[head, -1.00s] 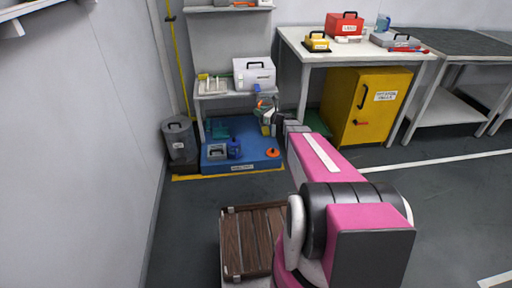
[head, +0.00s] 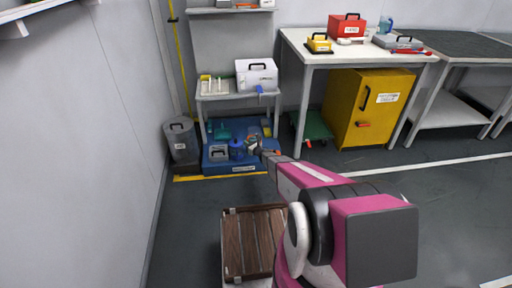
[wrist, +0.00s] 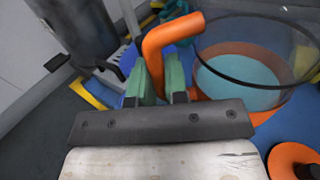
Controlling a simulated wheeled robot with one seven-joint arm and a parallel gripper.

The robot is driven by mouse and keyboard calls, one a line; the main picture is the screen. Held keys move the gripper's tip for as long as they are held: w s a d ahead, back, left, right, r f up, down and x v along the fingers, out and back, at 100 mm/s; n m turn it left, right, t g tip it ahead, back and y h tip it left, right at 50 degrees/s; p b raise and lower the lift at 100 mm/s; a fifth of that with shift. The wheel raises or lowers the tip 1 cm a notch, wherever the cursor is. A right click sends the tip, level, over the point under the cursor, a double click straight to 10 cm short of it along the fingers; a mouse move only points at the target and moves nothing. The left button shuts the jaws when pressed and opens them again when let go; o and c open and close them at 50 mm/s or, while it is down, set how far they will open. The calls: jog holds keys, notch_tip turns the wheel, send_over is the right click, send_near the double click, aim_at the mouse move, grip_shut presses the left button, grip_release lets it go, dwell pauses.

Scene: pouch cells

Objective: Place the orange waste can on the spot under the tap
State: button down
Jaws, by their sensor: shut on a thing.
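The orange waste can (wrist: 245,105) is a clear vessel with an orange base band and an orange bent handle (wrist: 160,55). It fills the upper right of the wrist view. My gripper (wrist: 160,90) is shut on the handle with its green-padded fingers. In the head view my gripper (head: 262,153) is low over the blue tray (head: 250,169), and the can there is small and partly hidden. I cannot tell whether the can touches the tray. A blue tap (head: 260,89) shows on the white box (head: 255,74) on the rack, above the tray. I cannot make out a marked spot.
A blue container (head: 236,148) and a grey caddy (head: 218,152) stand left of the can on the tray. An orange disc (wrist: 293,162) lies close by. A grey bin (head: 181,140) stands left. A wooden crate (head: 250,245) is in front.

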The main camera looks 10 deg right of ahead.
jog(key=w+d+f, duration=0.1)
jog(key=w+f, duration=0.1)
jog(key=w, duration=0.1)
jog(key=w+d+f, duration=0.2)
jog(key=w, duration=0.1)
jog(key=w+d+f, duration=0.1)
jog(key=w+f, duration=0.1)
jog(key=w, duration=0.2)
jog(key=shift+d+f, duration=0.2)
jog(key=shift+d, duration=0.1)
jog(key=shift+f, duration=1.95)
jog(key=shift+f, duration=0.1)
jog(key=c, duration=1.1)
grip_release()
jog(key=shift+f, duration=0.1)
